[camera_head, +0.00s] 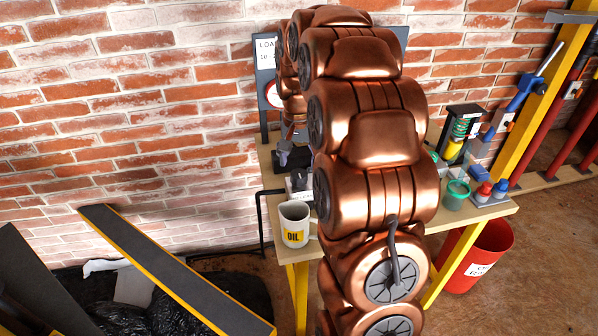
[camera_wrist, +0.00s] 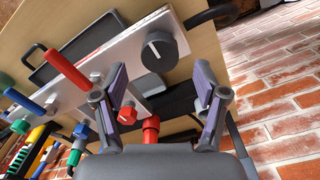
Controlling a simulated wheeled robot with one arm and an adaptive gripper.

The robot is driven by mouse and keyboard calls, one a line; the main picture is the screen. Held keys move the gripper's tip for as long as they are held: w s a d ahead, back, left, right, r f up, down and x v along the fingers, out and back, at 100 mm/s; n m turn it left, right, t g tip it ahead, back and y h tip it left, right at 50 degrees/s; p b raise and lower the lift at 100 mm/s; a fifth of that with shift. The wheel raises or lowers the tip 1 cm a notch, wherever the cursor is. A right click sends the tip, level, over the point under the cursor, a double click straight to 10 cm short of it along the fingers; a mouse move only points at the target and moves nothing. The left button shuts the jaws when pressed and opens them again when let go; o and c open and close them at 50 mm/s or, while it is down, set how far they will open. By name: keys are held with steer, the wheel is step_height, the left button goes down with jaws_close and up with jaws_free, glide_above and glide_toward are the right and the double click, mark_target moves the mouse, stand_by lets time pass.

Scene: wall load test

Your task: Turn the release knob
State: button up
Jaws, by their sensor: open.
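In the wrist view a black round knob (camera_wrist: 160,50) with a raised grip bar sits on a light plate on the bench. A small red knob (camera_wrist: 128,115) and a red fitting (camera_wrist: 151,127) show lower, between the fingers. I cannot read any label that tells which is the release knob. My gripper (camera_wrist: 160,82) is open and empty, with one purple-grey finger on each side. The black knob appears beyond the fingertips and apart from them. In the head view my copper arm hides most of the bench middle, including the knobs.
On the bench (camera_head: 271,184), a white OIL mug (camera_head: 294,224) stands at the front left. A green cup (camera_head: 456,194) and red and blue bottles stand at the right. A red bin (camera_head: 481,257) is below. A red handle (camera_wrist: 68,72) rises left of the fingers.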

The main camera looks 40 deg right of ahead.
mark_target(299, 173)
steer(key=shift+f, duration=2.15)
steer(key=c, duration=1.1)
